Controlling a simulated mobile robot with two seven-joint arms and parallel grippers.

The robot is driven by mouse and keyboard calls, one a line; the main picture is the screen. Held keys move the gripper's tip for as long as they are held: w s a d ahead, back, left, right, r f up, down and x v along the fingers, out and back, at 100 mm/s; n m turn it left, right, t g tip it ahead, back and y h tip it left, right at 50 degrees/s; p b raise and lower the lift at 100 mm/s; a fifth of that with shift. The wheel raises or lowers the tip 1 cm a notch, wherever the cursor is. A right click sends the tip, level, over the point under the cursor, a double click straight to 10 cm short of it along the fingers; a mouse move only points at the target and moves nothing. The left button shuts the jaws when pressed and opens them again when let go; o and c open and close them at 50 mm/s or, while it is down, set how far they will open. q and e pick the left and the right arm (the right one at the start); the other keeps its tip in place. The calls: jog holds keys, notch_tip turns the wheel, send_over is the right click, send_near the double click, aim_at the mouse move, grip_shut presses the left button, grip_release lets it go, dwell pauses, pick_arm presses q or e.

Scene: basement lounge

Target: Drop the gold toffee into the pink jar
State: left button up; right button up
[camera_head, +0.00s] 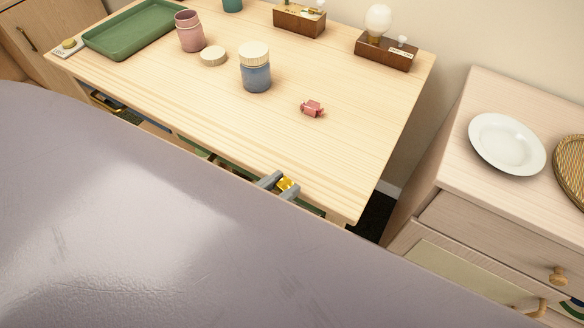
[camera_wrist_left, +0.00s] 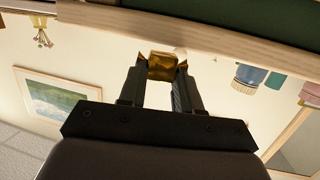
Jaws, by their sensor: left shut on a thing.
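The pink jar (camera_head: 190,32) stands upright and open at the back left of the wooden table, beside a round pale lid (camera_head: 213,56). My left gripper (camera_head: 283,185) is at the table's front edge, toward the right, well in front of the jar. It is shut on the gold toffee (camera_head: 286,184), a small shiny gold piece. The wrist view also shows the gold toffee (camera_wrist_left: 162,66) between the two fingertips of my left gripper (camera_wrist_left: 160,68). The jar's inside is hard to make out. My right gripper is not in view.
A blue jar (camera_head: 256,78) with a pale lid stands mid-table, and a pink wrapped sweet (camera_head: 312,108) lies right of it. A green tray (camera_head: 130,30), a wooden box (camera_head: 299,20) and a lamp (camera_head: 379,22) line the back. The table's front right is clear.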

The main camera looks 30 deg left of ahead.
pick_arm(q)
jog(key=shift+f+v, duration=0.2)
jog(key=shift+v, duration=0.7)
jog(key=shift+f+v, duration=0.15)
jog(key=shift+v, duration=0.75)
